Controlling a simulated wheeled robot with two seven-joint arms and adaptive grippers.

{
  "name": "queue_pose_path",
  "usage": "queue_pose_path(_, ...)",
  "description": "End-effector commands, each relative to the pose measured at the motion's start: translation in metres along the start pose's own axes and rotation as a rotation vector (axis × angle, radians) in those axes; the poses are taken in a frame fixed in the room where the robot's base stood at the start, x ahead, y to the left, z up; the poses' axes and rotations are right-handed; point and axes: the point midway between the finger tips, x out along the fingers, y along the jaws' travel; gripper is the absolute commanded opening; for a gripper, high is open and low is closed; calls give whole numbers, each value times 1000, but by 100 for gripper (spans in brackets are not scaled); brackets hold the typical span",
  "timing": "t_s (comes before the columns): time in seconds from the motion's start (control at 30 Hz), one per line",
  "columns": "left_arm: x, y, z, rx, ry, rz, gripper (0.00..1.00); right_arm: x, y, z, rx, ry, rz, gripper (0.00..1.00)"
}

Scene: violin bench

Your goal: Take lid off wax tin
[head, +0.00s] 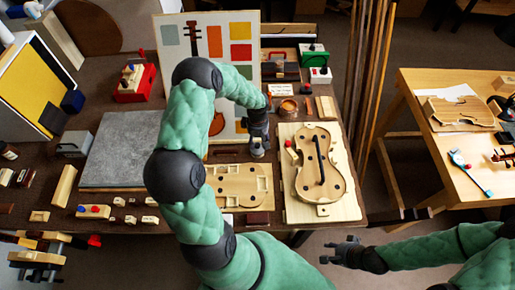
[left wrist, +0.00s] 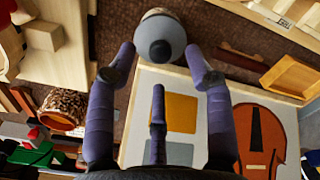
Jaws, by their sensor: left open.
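A round grey lid with a black knob (left wrist: 160,48) shows at the top of the left wrist view, on a pale round body that looks like the wax tin. My right gripper (head: 346,252) is open and empty, off the bench's front edge.
A violin body on a pale board (head: 290,212) lies right of the tin, and a wooden mould (head: 240,185) lies in front. The colour chart panel (head: 175,55) stands behind. A brown pot (head: 288,108) stands nearby. A grey slab (head: 115,150) lies left.

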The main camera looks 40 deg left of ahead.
Motion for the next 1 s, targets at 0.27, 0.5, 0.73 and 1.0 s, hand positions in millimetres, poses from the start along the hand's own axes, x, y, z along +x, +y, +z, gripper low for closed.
queue_pose_path(0.27, 33, -1, 0, 0, -1, -1, 52, 5, 2, 0, 0, 0, 0, 40)
queue_pose_path(0.5, 32, -1, 0, 0, 0, 0, 38, 4, 2, 0, 0, 0, 0, 40)
queue_pose_path(0.73, 32, -1, 0, 0, 0, 0, 1, 4, 2, 0, 0, 0, 0, 40)
queue_pose_path(1.0, 31, -1, 0, 0, 0, 0, 1, 4, 2, 0, 0, 0, 0, 40)
